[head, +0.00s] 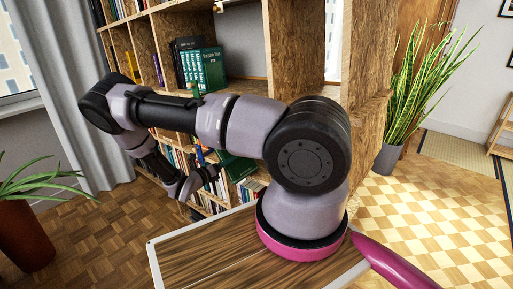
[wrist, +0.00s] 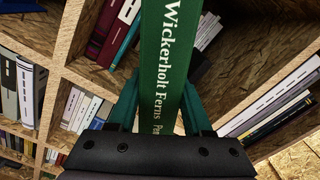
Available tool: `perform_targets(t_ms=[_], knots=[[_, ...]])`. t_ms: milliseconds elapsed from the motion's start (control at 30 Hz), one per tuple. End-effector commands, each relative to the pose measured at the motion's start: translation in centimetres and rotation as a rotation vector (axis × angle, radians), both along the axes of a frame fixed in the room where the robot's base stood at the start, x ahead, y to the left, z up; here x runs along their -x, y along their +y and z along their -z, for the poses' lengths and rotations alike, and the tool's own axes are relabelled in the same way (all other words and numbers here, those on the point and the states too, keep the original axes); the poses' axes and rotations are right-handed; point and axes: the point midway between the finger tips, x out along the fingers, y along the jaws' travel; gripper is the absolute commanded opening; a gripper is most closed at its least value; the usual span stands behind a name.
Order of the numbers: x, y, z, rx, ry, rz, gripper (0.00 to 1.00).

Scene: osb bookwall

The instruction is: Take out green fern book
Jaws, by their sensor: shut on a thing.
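The green fern book (wrist: 165,60), its spine lettered "Wickerholt Ferns" in white, stands between my gripper's teal fingers in the wrist view. My gripper (wrist: 160,108) is shut on it, one finger on each side of the spine. The book's upper end is cut off by the frame. In the head view my gripper (head: 203,180) is low in front of the bookcase, and a dark green cover (head: 238,167) shows beside it, partly hidden by my arm. I cannot tell whether the book is fully clear of its compartment.
The wooden bookcase (head: 290,45) has several compartments of books. More green books (head: 208,68) stand on an upper shelf. In the wrist view, leaning books (wrist: 275,108) fill a compartment at right. A potted plant (head: 400,100) stands right of the bookcase, another (head: 25,220) at far left.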

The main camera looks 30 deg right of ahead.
Motion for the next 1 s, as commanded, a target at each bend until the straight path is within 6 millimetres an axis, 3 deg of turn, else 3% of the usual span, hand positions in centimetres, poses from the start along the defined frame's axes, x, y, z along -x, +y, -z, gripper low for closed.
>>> perform_targets(t_ms=[600, 1000], knots=[[2.0, 5.0, -0.1, 0.003, -0.003, 0.003, 0.00], [2.2, 5.5, -0.1, 0.002, -0.004, 0.006, 0.00]])
